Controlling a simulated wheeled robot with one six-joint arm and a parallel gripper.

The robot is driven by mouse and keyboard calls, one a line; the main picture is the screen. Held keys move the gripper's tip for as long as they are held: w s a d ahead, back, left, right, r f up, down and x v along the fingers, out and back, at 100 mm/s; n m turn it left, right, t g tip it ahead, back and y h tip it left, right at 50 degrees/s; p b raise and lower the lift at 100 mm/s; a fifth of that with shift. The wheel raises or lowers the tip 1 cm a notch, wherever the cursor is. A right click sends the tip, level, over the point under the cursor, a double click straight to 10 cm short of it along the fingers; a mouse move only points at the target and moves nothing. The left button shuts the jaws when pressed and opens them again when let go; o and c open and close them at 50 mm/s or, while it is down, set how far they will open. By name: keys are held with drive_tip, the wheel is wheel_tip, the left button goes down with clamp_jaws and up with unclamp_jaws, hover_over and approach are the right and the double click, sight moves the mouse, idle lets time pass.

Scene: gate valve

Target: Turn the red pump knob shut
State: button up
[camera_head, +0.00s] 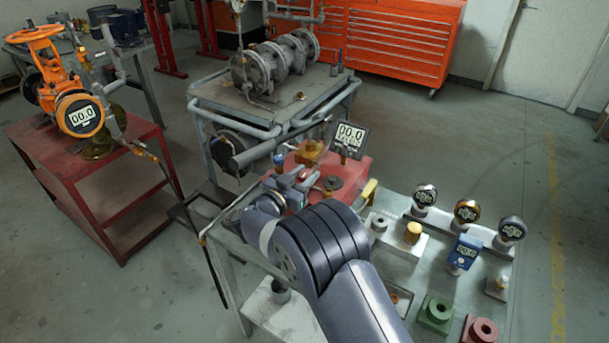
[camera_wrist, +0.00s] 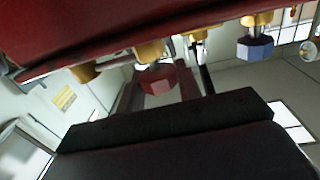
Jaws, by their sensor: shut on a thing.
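The red knob (camera_wrist: 157,79) is a faceted cap on a brass stem, seen in the wrist view between the two fingers of my gripper (camera_wrist: 160,88). The fingers are shut on it, one on each side. In the head view my gripper (camera_head: 294,178) is at the near left side of the red pump (camera_head: 352,167). I cannot make out the red knob there; the gripper seems to hide it. The red pump body (camera_wrist: 120,25) fills the top of the wrist view.
A blue knob (camera_wrist: 254,47) on a brass stem stands near the red one. A display (camera_head: 351,138) rises behind the pump. Several gauges, including a gold-rimmed one (camera_head: 466,211), stand on the bench at right. An orange valve (camera_head: 72,100) stands on a red cart at left.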

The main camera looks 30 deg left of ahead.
drive_tip(key=shift+a+m+g+h, duration=0.1)
drive_tip(key=shift+m+g+h, duration=0.3)
drive_tip(key=shift+m+h, duration=0.95)
drive_tip(key=shift+h, duration=0.55)
drive_tip(key=o, duration=1)
drive_tip(key=shift+c, duration=0.2)
drive_tip(key=b+v, duration=0.2)
drive_tip(key=v, duration=0.8)
drive_tip(key=shift+s, duration=0.35)
drive_tip(key=shift+w+a+r, duration=0.1)
drive_tip(key=shift+w, duration=0.05)
